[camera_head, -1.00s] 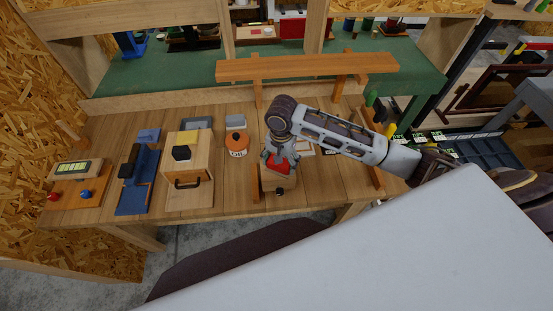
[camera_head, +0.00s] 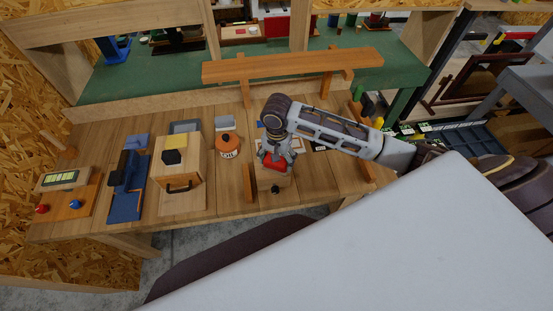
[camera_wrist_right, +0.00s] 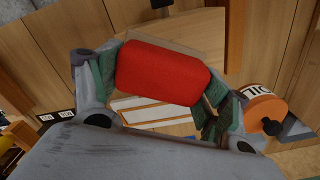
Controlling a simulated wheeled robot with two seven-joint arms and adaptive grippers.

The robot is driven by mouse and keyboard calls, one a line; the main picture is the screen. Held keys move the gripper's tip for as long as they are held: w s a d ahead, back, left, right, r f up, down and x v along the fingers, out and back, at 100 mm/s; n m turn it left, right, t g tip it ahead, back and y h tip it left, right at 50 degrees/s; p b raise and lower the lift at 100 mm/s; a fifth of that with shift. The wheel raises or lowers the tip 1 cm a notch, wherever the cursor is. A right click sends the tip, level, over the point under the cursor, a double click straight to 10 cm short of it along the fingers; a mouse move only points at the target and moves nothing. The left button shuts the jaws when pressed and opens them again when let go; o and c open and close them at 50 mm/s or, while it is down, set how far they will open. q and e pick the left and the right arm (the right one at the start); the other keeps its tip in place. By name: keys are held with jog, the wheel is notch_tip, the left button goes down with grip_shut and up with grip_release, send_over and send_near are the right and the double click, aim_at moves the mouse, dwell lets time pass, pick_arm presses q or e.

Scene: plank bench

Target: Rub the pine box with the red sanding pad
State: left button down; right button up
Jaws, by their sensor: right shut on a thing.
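My right gripper (camera_head: 274,158) is shut on the red sanding pad (camera_head: 273,166) and points down. In the right wrist view the red pad (camera_wrist_right: 163,72) sits between the two fingers (camera_wrist_right: 160,85). A small light wooden box (camera_head: 272,180), which appears to be the pine box, is directly below the pad, with a black knob on its front. In the wrist view its pale top (camera_wrist_right: 200,30) shows beyond the pad. I cannot tell whether pad and box touch. My left gripper is not in view.
Farther left are a larger wooden box (camera_head: 181,188) with a handle, a blue stand (camera_head: 128,190) and a button panel (camera_head: 62,197). A raised plank (camera_head: 292,65) spans the bench's back.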

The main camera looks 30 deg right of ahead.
aim_at(265, 159)
jog(key=shift+w+a+r, duration=0.1)
jog(key=shift+w+a, duration=0.2)
jog(key=shift+a, duration=0.6)
jog(key=shift+w+a, duration=0.25)
jog(key=shift+a, duration=0.65)
jog(key=shift+a, duration=0.1)
jog(key=shift+w+a, duration=0.25)
jog(key=shift+a, duration=0.65)
jog(key=shift+w+a, duration=0.25)
jog(key=shift+a, duration=0.6)
jog(key=shift+r, duration=2.9)
